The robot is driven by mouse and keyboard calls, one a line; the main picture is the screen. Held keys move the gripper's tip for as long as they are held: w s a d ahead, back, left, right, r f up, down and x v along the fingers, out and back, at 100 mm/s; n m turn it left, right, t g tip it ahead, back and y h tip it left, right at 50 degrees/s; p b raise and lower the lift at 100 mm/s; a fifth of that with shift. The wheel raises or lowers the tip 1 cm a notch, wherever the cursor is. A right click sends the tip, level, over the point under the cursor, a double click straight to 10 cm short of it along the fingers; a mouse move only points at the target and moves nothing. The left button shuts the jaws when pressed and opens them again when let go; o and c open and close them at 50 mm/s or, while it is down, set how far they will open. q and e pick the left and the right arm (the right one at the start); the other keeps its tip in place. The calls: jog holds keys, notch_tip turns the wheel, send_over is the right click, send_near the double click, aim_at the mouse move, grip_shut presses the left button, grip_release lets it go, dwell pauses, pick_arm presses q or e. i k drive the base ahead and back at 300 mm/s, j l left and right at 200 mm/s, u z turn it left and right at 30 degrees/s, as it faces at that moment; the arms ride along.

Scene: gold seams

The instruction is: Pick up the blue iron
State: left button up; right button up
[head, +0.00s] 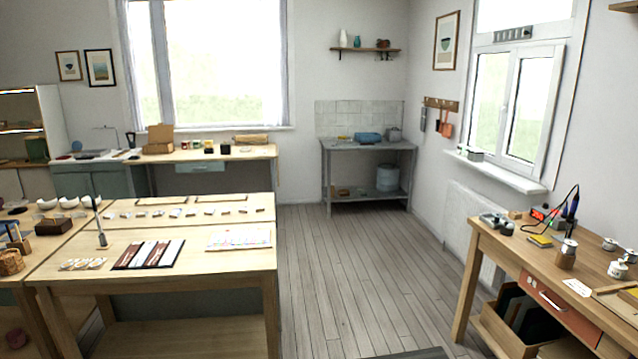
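On the workbench at the right, a small device with a red lit display (538,214) stands near the wall. Beside it, slim upright tools rise from the bench, and one with a blue handle (574,204) looks like the blue iron. A thin dark and red cable arches above them. The iron's lower end and its holder are too small to make out clearly. Neither of my grippers shows in the head view.
A wooden table (220,262) with papers and tools stands at the left. The plank floor (350,270) between them is mostly clear, with a dark mat at the front.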

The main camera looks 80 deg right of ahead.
aim_at(576, 201)
jog(key=l+z, duration=0.1)
jog(key=z, duration=3.6)
jog(key=i+l+z, duration=0.1)
jog(key=i+l, duration=0.2)
jog(key=i, duration=0.15)
jog(key=i+l+z, duration=0.15)
jog(key=i, duration=0.25)
jog(key=i+l+z, duration=0.1)
jog(key=i+l, duration=0.2)
jog(key=i, duration=0.2)
